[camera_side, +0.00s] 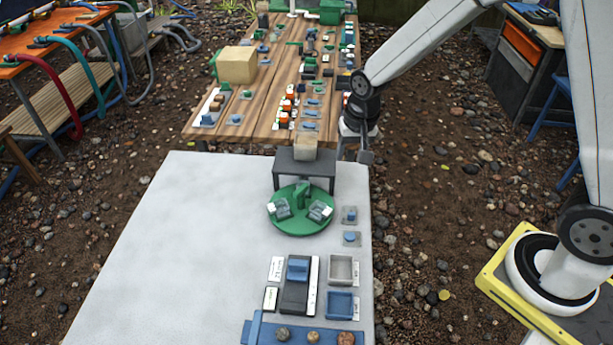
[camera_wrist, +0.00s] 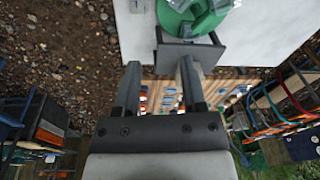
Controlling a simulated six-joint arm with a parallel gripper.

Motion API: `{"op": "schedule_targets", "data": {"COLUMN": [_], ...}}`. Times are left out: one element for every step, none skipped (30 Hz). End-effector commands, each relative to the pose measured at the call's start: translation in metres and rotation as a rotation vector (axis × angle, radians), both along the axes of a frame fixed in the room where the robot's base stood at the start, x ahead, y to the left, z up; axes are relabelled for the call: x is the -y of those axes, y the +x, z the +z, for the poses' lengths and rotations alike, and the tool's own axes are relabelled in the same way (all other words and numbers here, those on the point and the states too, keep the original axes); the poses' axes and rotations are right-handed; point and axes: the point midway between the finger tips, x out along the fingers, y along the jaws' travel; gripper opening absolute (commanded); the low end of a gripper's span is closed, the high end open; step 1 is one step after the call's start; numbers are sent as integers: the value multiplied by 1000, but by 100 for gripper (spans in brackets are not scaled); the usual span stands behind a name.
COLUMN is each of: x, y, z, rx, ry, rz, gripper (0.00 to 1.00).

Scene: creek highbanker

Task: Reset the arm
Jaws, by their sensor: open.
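My gripper (camera_side: 353,155) hangs to the right of the dark grey stand (camera_side: 304,168), at the gap between the white table and the wooden table. In the wrist view its two fingers (camera_wrist: 159,66) are spread apart with nothing held between them. The stand (camera_wrist: 192,52) lies beyond the fingertips there. A small beige block (camera_side: 305,147) shows at the top of the stand in the side view. I cannot tell from the pictures how high the fingertips are above the ground.
The white table (camera_side: 165,250) carries a green round turntable (camera_side: 301,222), small trays (camera_side: 341,305) and a blue rack (camera_side: 262,333). The wooden table (camera_side: 262,100) behind holds many small parts and a cardboard-coloured box (camera_side: 236,65). Pebbly ground surrounds both.

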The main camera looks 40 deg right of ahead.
Motion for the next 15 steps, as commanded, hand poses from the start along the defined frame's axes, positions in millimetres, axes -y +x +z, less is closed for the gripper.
{"op": "schedule_targets", "data": {"x": [3, 4, 6, 7, 8, 10, 11, 12, 13, 14, 15, 16, 16, 17, 18], "y": [-12, -19, -28, -35, -42, -51, -58, -65, -75, -81, -88, -96, -102, -107, -113], "z": [6, 9, 12, 14, 16, 19, 20, 22, 23, 25, 25, 26, 27, 27, 27], "rx": [11, 17, 24, 29, 35, 42, 48, 53, 60, 64, 69, 74, 78, 82, 86], "ry": [-7, -11, -18, -23, -28, -35, -40, -46, -55, -60, -66, -73, -78, -83, -89], "rz": [45, 75, 115, 145, 175, 213, 243, 272, 311, 339, 365, 398, 422, 442, 468], "gripper": [53, 53, 53, 53, 53, 53, 53, 53, 53, 53, 53, 53, 53, 53, 53]}}
